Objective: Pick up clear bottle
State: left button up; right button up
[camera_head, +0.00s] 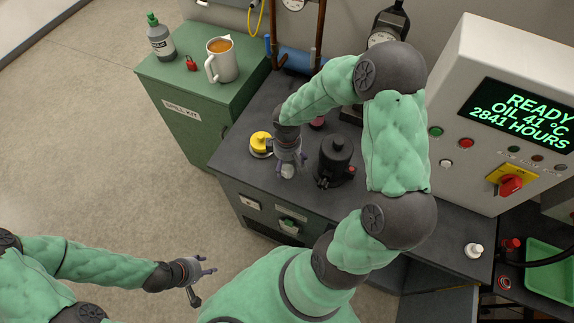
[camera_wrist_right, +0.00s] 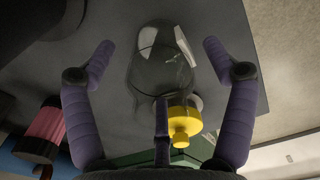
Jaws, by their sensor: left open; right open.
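The clear bottle (camera_wrist_right: 158,75) is see-through and stands out faintly against the dark worktop in the right wrist view. It sits between the spread purple fingers of my right gripper (camera_wrist_right: 160,52), with visible room on both sides. In the head view, my right gripper (camera_head: 288,158) is over the worktop near its front edge. A pale bit of the bottle (camera_head: 288,171) shows below it; the rest is hidden. My left gripper (camera_head: 200,271) is open and empty at lower left, over the floor and away from the worktop.
A yellow-topped item (camera_head: 261,142) stands close left of my right gripper; a black canister (camera_head: 334,158) stands close right. The dark worktop (camera_head: 232,158) has a control cabinet (camera_head: 480,100) on the right. A green cabinet (camera_head: 165,75) holds a jug (camera_head: 222,62) and grey bottle (camera_head: 160,40).

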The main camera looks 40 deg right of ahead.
notch_tip(320, 180, down, 2)
jog(key=shift+f, duration=0.25)
jog(key=c, duration=1.1)
jog(key=shift+c, duration=0.2)
jog(key=shift+r, duration=0.15)
